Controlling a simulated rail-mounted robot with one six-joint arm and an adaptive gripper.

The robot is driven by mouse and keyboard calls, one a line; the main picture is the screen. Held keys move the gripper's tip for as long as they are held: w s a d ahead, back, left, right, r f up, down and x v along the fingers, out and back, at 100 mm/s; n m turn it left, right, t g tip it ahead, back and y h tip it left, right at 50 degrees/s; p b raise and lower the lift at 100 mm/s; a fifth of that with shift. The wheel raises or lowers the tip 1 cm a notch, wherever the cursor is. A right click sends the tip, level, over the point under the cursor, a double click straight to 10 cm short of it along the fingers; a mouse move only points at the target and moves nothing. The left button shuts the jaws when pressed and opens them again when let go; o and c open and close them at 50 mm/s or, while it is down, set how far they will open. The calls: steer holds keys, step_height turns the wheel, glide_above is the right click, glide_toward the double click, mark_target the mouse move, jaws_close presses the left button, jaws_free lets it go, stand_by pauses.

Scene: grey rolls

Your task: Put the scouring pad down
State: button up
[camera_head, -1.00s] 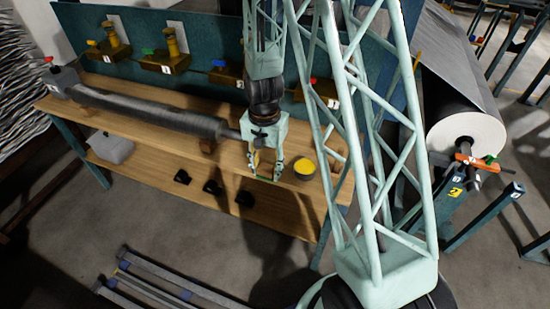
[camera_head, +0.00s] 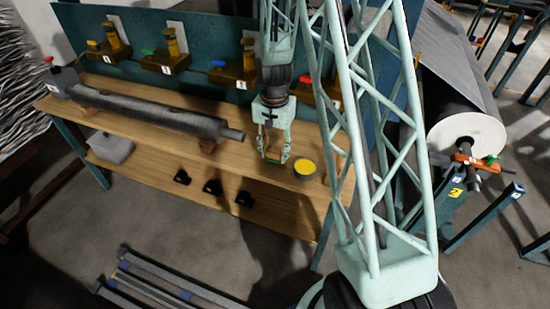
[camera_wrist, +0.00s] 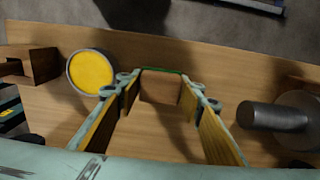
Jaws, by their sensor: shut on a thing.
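The scouring pad (camera_wrist: 160,88) is a small tan block with a thin green edge. It sits between the fingertips of my gripper (camera_wrist: 163,84) in the wrist view. My gripper (camera_head: 274,157) is shut on it, above the wooden bench top (camera_head: 230,158). In the head view only a green sliver of the pad (camera_head: 273,161) shows below the fingers. I cannot tell whether the pad touches the wood.
A round tin with yellow contents (camera_head: 305,168) stands just right of my gripper; it also shows in the wrist view (camera_wrist: 91,72). The grey roll (camera_head: 150,110) lies left, its shaft end (camera_wrist: 270,115) near my gripper. Wood in front of the roll is bare.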

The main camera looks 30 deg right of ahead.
mark_target(275, 158)
steer(key=shift+w+d+f, duration=0.1)
steer(key=shift+w+d, duration=0.2)
steer(key=shift+d, duration=0.1)
steer(key=shift+f, duration=1.7)
steer(key=shift+f+b, duration=0.15)
steer(key=shift+b, duration=0.25)
steer(key=o, duration=0.9)
steer(key=shift+o, duration=0.2)
step_height(275, 158, up, 11)
steer(key=shift+f+p, duration=0.1)
steer(key=shift+p, duration=0.65)
steer(key=shift+r, duration=0.75)
